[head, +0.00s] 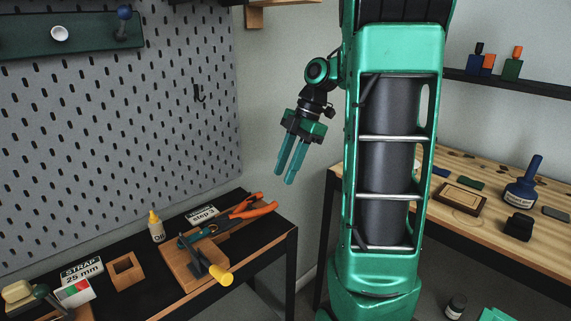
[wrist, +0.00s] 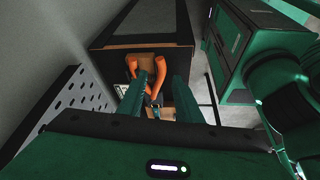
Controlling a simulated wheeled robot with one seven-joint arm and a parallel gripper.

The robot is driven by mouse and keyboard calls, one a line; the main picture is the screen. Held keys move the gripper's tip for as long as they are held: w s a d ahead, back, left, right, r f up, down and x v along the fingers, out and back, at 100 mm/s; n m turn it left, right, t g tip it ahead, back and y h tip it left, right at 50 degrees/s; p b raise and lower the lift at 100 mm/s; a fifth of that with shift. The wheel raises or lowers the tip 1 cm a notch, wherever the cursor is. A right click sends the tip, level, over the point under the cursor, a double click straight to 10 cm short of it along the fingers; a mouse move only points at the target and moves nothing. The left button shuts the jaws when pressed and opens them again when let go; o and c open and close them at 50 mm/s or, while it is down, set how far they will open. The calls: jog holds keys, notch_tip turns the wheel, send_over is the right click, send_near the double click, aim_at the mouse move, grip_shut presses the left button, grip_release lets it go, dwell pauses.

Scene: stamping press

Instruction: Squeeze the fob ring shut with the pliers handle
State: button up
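The pliers (head: 250,211) have orange handles and lie on a wooden block fixture (head: 184,266) on the dark bench. Their handles point right and toward the back. In the wrist view the orange handles (wrist: 158,78) show beyond and between my fingers. A dark lever with a yellow knob (head: 222,275) stands at the front of the fixture. My gripper (head: 285,178) hangs in the air above and to the right of the handles, fingers pointing down. It is open and empty, apart from the pliers. I cannot make out the fob ring.
A glue bottle (head: 156,227), a "step 3" card (head: 201,214), a square wooden frame (head: 127,271) and a strap box (head: 82,270) stand around the fixture. A pegboard (head: 110,130) rises behind the bench. A second wooden table (head: 470,222) is at the right.

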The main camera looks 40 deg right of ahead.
jog(key=shift+v, duration=0.95)
jog(key=s+a+f+m+h, duration=0.2)
jog(key=s+a+f+m, duration=0.1)
jog(key=s+m, duration=0.7)
jog(key=s+a+f+m+g+h, duration=0.1)
jog(key=s+a+f+m+h, duration=0.1)
jog(key=s+f+m, duration=0.4)
jog(key=s+a+m, duration=0.1)
jog(key=s+m, duration=0.3)
jog(key=m, duration=0.2)
jog(key=shift+s+a, duration=0.2)
jog(key=shift+s, duration=0.15)
jog(key=shift+w+f, duration=0.2)
jog(key=shift+w, duration=0.4)
